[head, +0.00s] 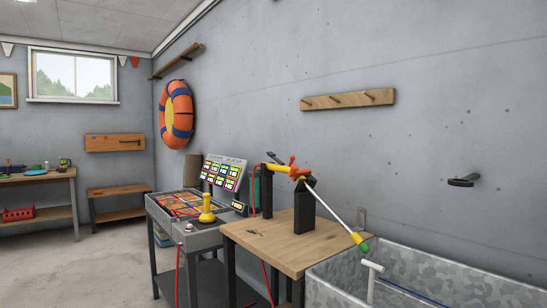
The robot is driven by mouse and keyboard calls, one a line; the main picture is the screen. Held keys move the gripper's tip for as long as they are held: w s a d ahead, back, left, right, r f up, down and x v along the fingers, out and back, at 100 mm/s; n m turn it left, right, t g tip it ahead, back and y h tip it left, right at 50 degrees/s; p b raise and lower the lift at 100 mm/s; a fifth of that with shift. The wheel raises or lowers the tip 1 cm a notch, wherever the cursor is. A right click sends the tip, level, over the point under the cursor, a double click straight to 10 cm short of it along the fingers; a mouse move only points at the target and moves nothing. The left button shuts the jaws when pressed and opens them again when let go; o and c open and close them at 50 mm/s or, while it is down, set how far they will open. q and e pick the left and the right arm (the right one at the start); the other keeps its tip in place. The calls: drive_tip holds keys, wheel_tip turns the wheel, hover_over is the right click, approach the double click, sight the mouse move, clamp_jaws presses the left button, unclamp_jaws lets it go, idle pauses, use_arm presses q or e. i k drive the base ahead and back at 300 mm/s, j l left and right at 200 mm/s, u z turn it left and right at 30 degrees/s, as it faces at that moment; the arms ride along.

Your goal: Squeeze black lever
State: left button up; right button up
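A spray-lance-like tool (300,173) with an orange-yellow body rests across two black upright posts on a wooden table. A small black lever-like piece (273,157) sticks up and left from its body, beside a red part. Its long silver rod (335,210) slants down to the right and ends in a green and orange tip (360,242). I cannot tell for sure which black piece is the lever. Neither of my grippers is in view, and nothing touches the tool.
The wooden table (272,246) stands against the wall, with a galvanized trough (470,275) on its right. A console with a yellow joystick (207,208) stands on its left. A dark fitting (464,181) is on the wall. Red hoses hang down in front. Open floor (105,255) lies at left.

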sight(271, 154)
drive_tip(key=z, duration=1.25)
drive_tip(key=i+j, duration=0.1)
drive_tip(key=j, duration=0.95)
drive_tip(key=i+j, duration=0.15)
drive_tip(key=j, duration=0.4)
drive_tip(key=i+j, duration=0.1)
drive_tip(key=j, duration=0.45)
drive_tip(key=i+j+u, duration=0.1)
drive_tip(key=j, duration=0.4)
